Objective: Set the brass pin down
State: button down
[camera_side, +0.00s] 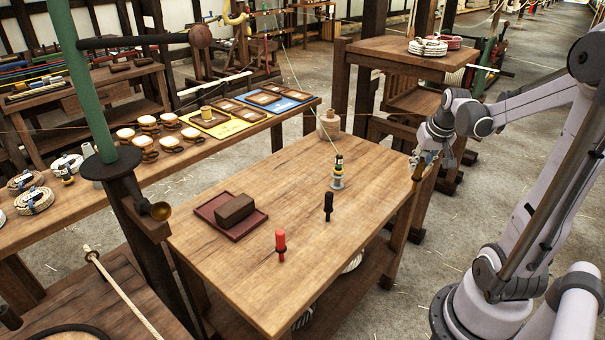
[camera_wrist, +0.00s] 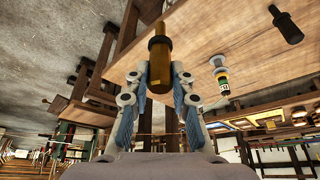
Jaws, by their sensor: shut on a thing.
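The brass pin (camera_wrist: 159,62) is between the fingers of my gripper (camera_wrist: 158,84) in the wrist view. In the side view my gripper (camera_side: 426,158) is at the right end of the wooden table (camera_side: 290,190), with the brass pin (camera_side: 418,172) hanging below it, beside the table's right edge. The pin's lower end is above the floor and not seen to touch anything. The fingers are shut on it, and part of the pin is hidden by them.
On the table stand a red pin (camera_side: 281,245), a black pin (camera_side: 328,206) and a banded spool-like post (camera_side: 337,178). A dark red tray (camera_side: 207,213) holds a brown block (camera_side: 236,209). A pale spool (camera_side: 328,124) is at the back corner. The table's right front is clear.

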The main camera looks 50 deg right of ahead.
jog(key=shift+w+a+f, duration=0.1)
jog(key=shift+a+f, duration=0.05)
jog(key=shift+a, duration=0.15)
jog(key=w+a+f, duration=0.4)
jog(key=w+f, duration=0.6)
jog(key=shift+w+a+f, duration=0.15)
jog(key=shift+a+f, duration=0.15)
jog(key=shift+f, duration=0.1)
jog(key=shift+f, duration=0.1)
jog(key=c, duration=1.2)
grip_release()
jog(key=shift+f, duration=0.1)
jog(key=shift+o, duration=0.2)
